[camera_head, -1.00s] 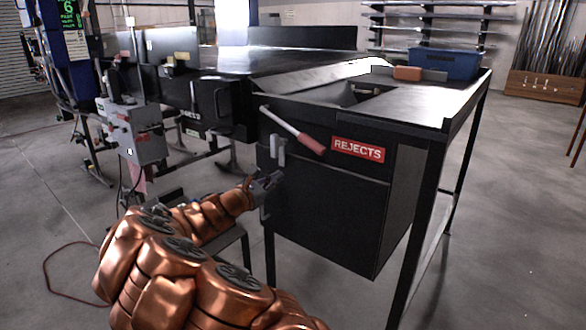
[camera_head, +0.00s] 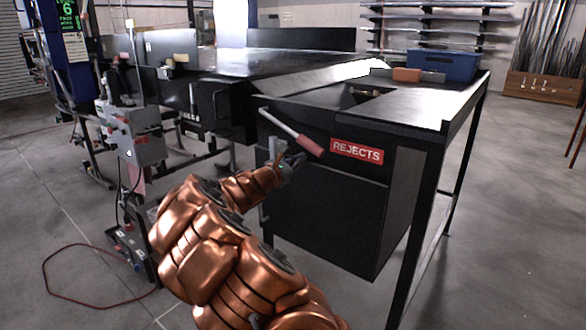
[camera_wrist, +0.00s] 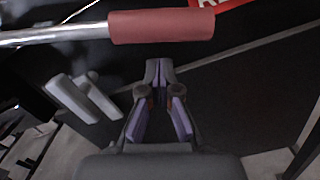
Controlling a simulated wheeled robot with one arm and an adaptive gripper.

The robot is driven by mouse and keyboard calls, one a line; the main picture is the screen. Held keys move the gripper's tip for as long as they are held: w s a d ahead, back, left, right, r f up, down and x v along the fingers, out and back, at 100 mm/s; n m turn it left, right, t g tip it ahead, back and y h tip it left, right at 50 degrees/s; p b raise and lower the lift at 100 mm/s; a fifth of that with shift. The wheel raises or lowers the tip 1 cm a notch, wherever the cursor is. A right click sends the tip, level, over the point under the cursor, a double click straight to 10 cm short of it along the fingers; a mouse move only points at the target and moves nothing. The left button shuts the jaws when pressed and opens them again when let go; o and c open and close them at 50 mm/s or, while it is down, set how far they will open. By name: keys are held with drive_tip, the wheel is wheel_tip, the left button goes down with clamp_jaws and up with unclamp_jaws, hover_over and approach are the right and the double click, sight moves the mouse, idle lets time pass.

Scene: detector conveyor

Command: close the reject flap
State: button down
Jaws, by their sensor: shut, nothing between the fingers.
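The reject unit is a black cabinet with a red REJECTS sign (camera_head: 357,151). A pale metal lever with a red grip (camera_head: 311,145) slants down to the right across its front; the grip (camera_wrist: 162,25) also crosses the top of the wrist view. A sloped plate (camera_head: 320,77) stands beside the opening in the cabinet top; I cannot tell for sure whether it is the flap. My gripper (camera_head: 298,161) is shut and empty, just below and left of the grip. In the wrist view my fingertips (camera_wrist: 158,68) point at the grip, with a small gap showing.
A grey bracket (camera_head: 276,150) sticks out of the cabinet front left of my gripper, also in the wrist view (camera_wrist: 84,97). A blue bin (camera_head: 445,65) and an orange block (camera_head: 407,74) stand on top. A grey control box (camera_head: 137,135) is at left.

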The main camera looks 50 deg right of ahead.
drive_tip(key=shift+s+d+r, duration=0.15)
drive_tip(key=shift+s+r, duration=0.1)
drive_tip(key=shift+r, duration=0.35)
drive_tip(key=shift+r, duration=0.1)
